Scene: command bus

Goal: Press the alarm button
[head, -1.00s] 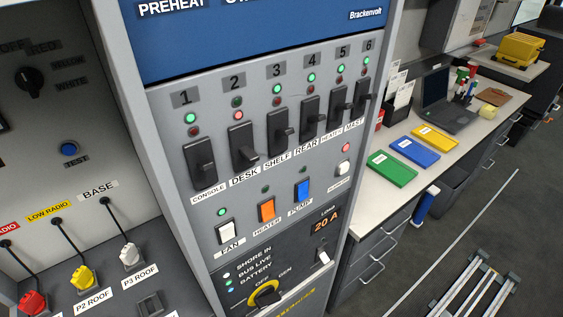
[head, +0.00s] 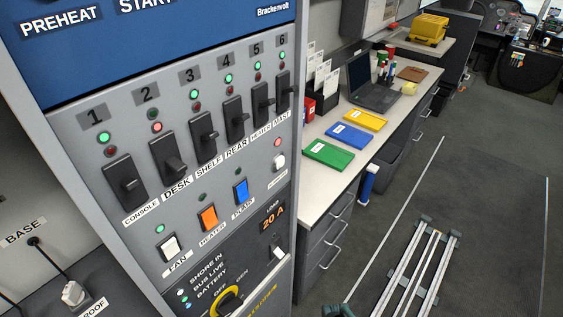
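No control in view carries a label that I can read as alarm. The grey control panel (head: 75,122) fills the left side of the head view. A small white button (head: 278,162) sits at its right edge under a lit red lamp (head: 277,142); its label is too small to read. A white FAN switch (head: 170,248), an orange HEATER switch (head: 208,217) and a blue switch (head: 241,192) stand in a row to its left.
Numbered black breaker levers (head: 125,183) stick out above the switches. A yellow-ringed rotary knob (head: 228,300) is below. A counter (head: 322,180) with coloured folders and a laptop (head: 372,88) stands right. A metal frame (head: 432,262) lies on the otherwise open floor (head: 500,190).

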